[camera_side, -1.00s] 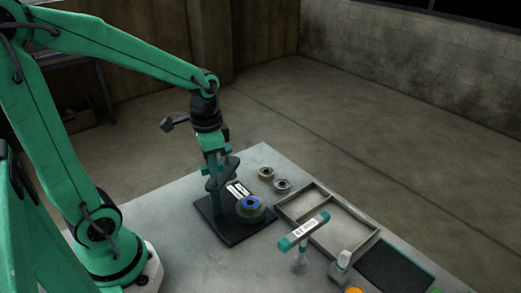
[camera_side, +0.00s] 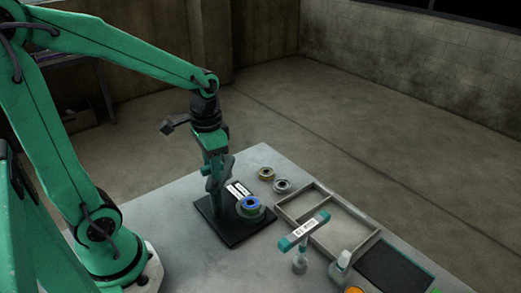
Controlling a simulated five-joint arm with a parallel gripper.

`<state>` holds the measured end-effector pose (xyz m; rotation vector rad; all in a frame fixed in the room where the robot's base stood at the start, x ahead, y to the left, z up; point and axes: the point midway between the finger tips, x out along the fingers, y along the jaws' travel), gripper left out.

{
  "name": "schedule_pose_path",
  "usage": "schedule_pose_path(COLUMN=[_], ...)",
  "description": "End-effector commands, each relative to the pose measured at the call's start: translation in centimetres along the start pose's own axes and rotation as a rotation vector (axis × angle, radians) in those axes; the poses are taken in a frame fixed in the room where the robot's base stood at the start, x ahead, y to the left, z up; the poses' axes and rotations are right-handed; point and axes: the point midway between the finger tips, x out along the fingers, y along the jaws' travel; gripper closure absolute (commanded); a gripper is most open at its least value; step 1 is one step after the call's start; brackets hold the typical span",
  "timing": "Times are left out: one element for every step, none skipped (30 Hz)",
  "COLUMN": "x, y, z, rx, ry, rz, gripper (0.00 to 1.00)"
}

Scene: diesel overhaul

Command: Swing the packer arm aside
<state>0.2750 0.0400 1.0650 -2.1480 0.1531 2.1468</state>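My gripper (camera_side: 216,168) points down over the left part of a dark base plate (camera_side: 228,236). A grey-green upright stand (camera_side: 216,200) rises from the plate directly below the gripper. The packer arm seems to be at the top of this stand, but it overlaps with my fingers and I cannot make out its outline. The fingers are at the stand's top; I cannot tell whether they are closed on it. A round grey-green part with a blue ring (camera_side: 250,207) sits on the plate to the right of the stand, open from above.
Two small rings, one brassy (camera_side: 266,173) and one grey (camera_side: 281,186), lie behind the plate. A divided tray (camera_side: 376,237), a labelled T-handled tool (camera_side: 304,231), a pale bottle-like item (camera_side: 341,268) and a black mat (camera_side: 394,274) stand to the right.

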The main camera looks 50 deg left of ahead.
Motion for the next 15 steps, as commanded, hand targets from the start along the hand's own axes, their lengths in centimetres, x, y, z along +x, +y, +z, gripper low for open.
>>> schedule_pose_path(x=[0.03, 0.03, 0.04, 0.04, 0.05, 0.05, 0.05, 0.04, 0.00, -0.05, -0.14, -0.29, -0.44, -0.63, -0.91], y=[0.00, 0.00, 0.00, 0.00, 0.01, 0.01, 0.01, 0.01, 0.00, 0.00, 0.00, 0.00, -0.01, -0.01, -0.01], z=[0.01, 0.01, 0.01, 0.01, 0.01, 0.01, 0.01, 0.01, 0.00, 0.00, -0.01, -0.02, -0.03, -0.05, -0.06], rx=[0.000, 0.000, 0.000, 0.000, 0.000, 0.000, 0.000, 0.000, 0.000, 0.000, 0.000, 0.000, 0.000, 0.000, 0.000], ry=[0.000, 0.000, -0.001, -0.001, -0.001, -0.001, -0.001, -0.001, 0.000, 0.000, 0.000, 0.000, 0.001, 0.002, 0.002], rz=[0.000, 0.000, 0.000, 0.000, 0.000, 0.000, 0.000, 0.000, 0.000, 0.000, 0.000, 0.000, 0.000, -0.001, -0.001], gripper=[0.62, 0.62, 0.62, 0.62, 0.62, 0.62, 0.62, 0.62, 0.62, 0.62, 0.62, 0.62, 0.62, 0.62, 0.62])
